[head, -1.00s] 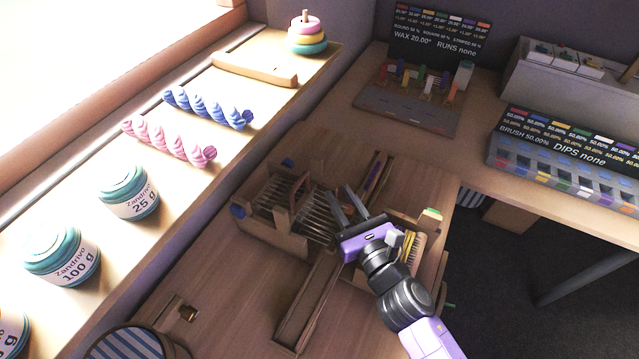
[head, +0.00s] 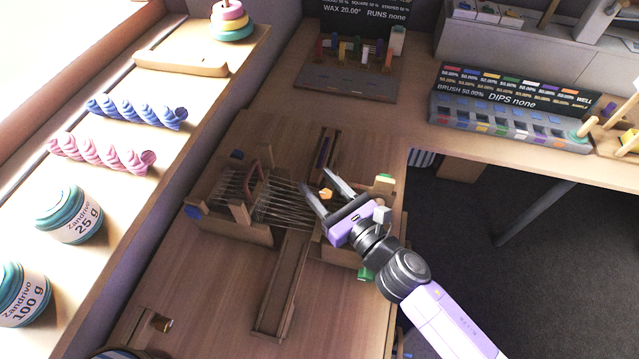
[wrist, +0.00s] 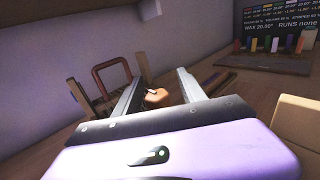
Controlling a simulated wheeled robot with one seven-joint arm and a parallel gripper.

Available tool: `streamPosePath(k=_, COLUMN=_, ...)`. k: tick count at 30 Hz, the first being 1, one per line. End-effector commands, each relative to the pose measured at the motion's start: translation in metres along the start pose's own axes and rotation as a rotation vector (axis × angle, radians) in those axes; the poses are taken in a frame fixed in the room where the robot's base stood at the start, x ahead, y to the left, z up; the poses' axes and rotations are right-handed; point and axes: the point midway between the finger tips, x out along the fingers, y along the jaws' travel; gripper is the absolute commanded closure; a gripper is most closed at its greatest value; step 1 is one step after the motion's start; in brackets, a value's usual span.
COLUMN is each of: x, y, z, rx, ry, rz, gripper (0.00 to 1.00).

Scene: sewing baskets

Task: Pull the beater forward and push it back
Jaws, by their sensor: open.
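A small wooden loom (head: 253,232) with many thin pale threads stands on the wooden bench. A reddish-brown arched handle (head: 259,179) stands up among its posts; it also shows in the wrist view (wrist: 108,72), left of my fingers. I cannot tell for sure which of these parts is the beater. A small orange knob (head: 326,193) shows between my fingers, and again in the wrist view (wrist: 156,95). My gripper (head: 315,180) is open over the right side of the loom. Its fingers (wrist: 160,77) appear apart from the knob, with nothing held. My gripper hides part of the loom's right side.
A long wooden channel (head: 283,285) runs forward from the loom. A block rack (head: 345,83) stands behind, and a tray of slots (head: 510,128) at the right. Jars (head: 70,215) and twisted yarn (head: 100,152) line the left ledge.

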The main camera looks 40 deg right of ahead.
Motion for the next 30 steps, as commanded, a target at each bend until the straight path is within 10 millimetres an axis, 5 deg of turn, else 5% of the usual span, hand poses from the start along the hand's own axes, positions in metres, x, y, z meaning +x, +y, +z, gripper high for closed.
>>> streamPosePath(k=5, x=-0.008, y=0.000, z=-0.002, rx=-0.001, ry=0.001, rz=0.000, gripper=0.52)
streamPosePath(k=18, x=-0.069, y=-0.001, z=-0.003, rx=0.000, ry=0.002, rz=-0.002, gripper=0.52)
streamPosePath(k=30, x=-0.079, y=0.000, z=0.000, rx=0.000, ry=0.000, rz=0.000, gripper=0.52)
